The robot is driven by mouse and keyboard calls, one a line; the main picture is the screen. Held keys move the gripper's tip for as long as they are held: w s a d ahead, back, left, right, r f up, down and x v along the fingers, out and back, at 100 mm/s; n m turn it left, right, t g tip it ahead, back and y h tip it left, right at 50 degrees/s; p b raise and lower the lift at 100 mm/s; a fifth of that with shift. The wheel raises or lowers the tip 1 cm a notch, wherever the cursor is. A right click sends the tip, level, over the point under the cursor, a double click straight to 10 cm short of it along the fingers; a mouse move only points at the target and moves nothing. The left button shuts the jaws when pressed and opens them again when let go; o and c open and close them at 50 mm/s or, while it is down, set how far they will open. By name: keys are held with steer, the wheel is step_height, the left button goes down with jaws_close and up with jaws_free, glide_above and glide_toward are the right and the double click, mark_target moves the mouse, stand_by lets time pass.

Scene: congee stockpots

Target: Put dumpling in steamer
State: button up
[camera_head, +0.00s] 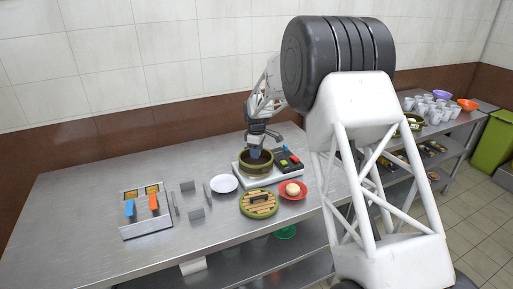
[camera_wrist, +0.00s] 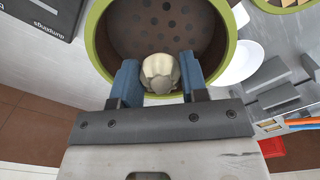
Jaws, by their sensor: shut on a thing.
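My gripper (camera_wrist: 158,72) is shut on a pale round dumpling (camera_wrist: 160,70), held between its two blue fingers in the wrist view. The dumpling is over the inside of the green-rimmed steamer (camera_wrist: 91,38), near the rim on my gripper's side. The steamer's perforated floor shows beyond it. I cannot tell whether the dumpling touches the floor. In the head view, my gripper (camera_head: 257,151) points down at the steamer (camera_head: 257,168), and the held dumpling is hidden.
A fryer (camera_head: 146,222) with blue and orange handles stands farther left. The steel table (camera_head: 80,200) is bare at the far left.

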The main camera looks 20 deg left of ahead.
steer(key=shift+f, duration=2.05)
steer(key=shift+f, duration=0.45)
steer(key=o, duration=1)
steer(key=c, duration=0.3)
steer(key=shift+r, duration=0.35)
steer(key=shift+r, duration=0.7)
steer(key=shift+r, duration=0.65)
steer(key=shift+r, duration=0.7)
steer(key=shift+r, duration=0.2)
